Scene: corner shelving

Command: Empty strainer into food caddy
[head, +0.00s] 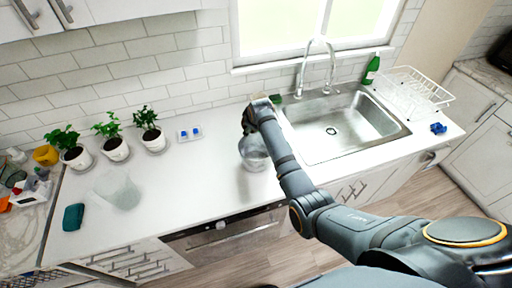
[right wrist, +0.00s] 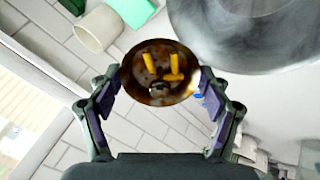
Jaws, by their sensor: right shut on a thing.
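In the right wrist view my right gripper (right wrist: 160,76) is shut on a small round strainer (right wrist: 127,72) with a bronze rim. It holds brown scraps and a few yellow pieces. In the head view my right gripper (head: 247,126) is over the counter just left of the sink; the strainer cannot be made out there. A see-through round vessel (head: 254,156), perhaps the food caddy, stands just below it. A large blurred grey round shape (right wrist: 250,45) beside the strainer in the wrist view may be the same vessel. My left gripper is not in view.
The steel sink (head: 330,132), green bottle (head: 372,68) and white dish rack (head: 415,88) are to the right. Potted plants (head: 116,149), a small tray (head: 189,133), another translucent vessel (head: 118,190) and a teal item (head: 73,217) are left. The counter between is clear.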

